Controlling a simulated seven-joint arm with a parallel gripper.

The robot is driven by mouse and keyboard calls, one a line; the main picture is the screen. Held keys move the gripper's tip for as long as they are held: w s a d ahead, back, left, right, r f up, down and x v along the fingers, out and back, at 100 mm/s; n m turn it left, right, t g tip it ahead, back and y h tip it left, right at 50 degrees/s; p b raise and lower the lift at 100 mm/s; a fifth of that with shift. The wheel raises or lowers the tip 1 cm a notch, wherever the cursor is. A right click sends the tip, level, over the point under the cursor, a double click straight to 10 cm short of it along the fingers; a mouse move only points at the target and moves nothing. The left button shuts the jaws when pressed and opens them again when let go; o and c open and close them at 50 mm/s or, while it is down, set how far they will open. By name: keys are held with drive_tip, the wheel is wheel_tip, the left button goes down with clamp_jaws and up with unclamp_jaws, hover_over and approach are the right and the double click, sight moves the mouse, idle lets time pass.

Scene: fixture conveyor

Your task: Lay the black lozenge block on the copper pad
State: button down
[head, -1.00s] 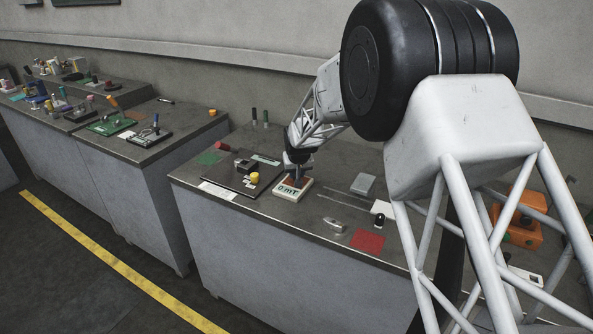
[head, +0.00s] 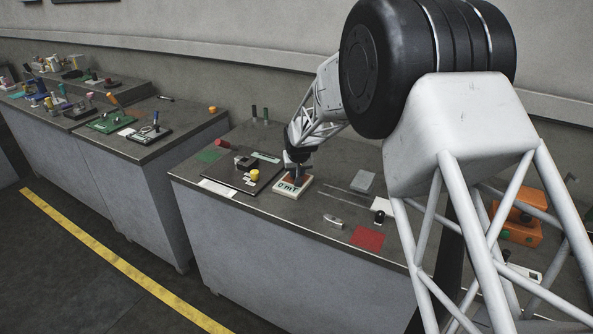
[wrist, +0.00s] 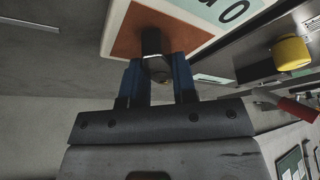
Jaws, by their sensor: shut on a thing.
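My gripper (wrist: 160,75), with blue fingers, is shut on the black lozenge block (wrist: 152,41), whose dark end shows between the fingertips in the wrist view. The copper pad (wrist: 131,32) is a brown square on a white device with a display; the block is over it. Whether the block touches the pad is not clear. In the head view my gripper (head: 297,170) stands at the white device (head: 290,189) on the bench, and the block is too small to make out there.
Left of the device is a dark plate with a yellow knob (head: 255,175) and a black box (head: 244,163). A red mat (head: 367,237), a small silver piece (head: 332,221) and a grey block (head: 365,181) lie to the right. Bare bench lies between them.

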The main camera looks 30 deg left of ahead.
drive_tip(key=shift+f, duration=0.3)
drive_tip(key=c, duration=0.8)
unclamp_jaws()
drive_tip(key=shift+r, duration=0.1)
drive_tip(key=shift+v, duration=3.8)
